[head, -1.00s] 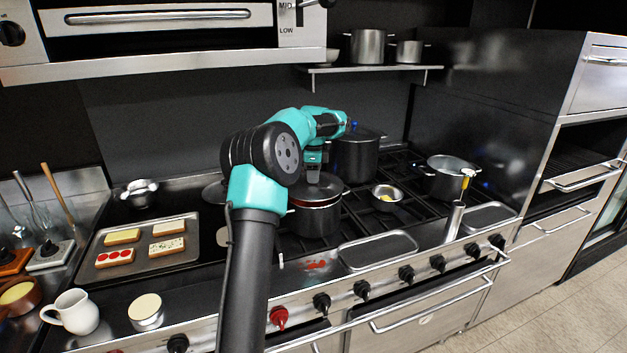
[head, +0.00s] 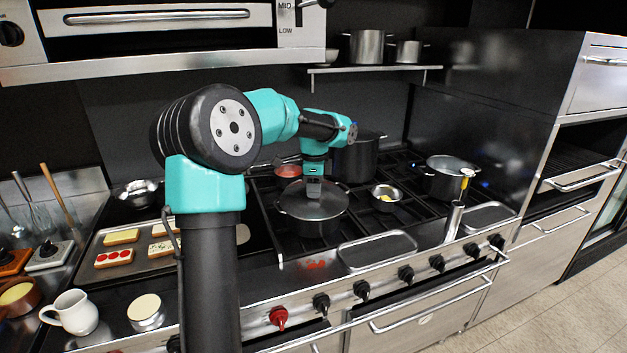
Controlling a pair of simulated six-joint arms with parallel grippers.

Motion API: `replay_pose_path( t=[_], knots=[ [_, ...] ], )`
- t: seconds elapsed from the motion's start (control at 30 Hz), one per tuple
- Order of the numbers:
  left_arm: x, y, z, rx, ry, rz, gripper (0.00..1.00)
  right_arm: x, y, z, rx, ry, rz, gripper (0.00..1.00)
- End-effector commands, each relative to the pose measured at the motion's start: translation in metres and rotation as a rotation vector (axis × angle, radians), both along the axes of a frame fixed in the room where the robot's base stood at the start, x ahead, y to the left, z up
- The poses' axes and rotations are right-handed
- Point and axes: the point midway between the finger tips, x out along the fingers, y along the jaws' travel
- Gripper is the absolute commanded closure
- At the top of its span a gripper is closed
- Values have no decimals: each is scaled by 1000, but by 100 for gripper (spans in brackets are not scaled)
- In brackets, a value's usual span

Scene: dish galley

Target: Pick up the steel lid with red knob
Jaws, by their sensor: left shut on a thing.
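The steel lid (head: 328,207) shows as a wide domed disc in the head view, over a pot (head: 314,229) on the front of the cooktop. My left gripper (head: 313,188) points down at the lid's centre and is shut on it there. The red knob does not show; the gripper covers that spot. The lid covers the pot's mouth in the view; I cannot tell whether it touches the rim or hangs above it. My right gripper is not in view.
A tall dark pot (head: 356,160) stands behind my gripper. A red-filled round vessel (head: 288,171) is behind left. A small steel bowl (head: 386,198) and a pot with a ladle (head: 447,178) stand to the right. An empty tray (head: 378,250) lies in front.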

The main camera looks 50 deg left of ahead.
Motion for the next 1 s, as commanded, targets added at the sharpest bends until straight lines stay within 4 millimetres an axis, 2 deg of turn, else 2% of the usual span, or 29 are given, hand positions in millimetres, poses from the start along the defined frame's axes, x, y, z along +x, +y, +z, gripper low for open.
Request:
replay_pose_path(
  t=[0.1, 0.3, 1.0],
  knots=[
    [-13, -15, 3, 1, -2, -3, 97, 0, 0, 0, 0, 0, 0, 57],
    [-23, -26, 3, 1, -1, -1, 97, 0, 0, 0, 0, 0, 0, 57],
    [-24, -27, 3, 1, -1, 1, 97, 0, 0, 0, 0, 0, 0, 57]
  ],
)
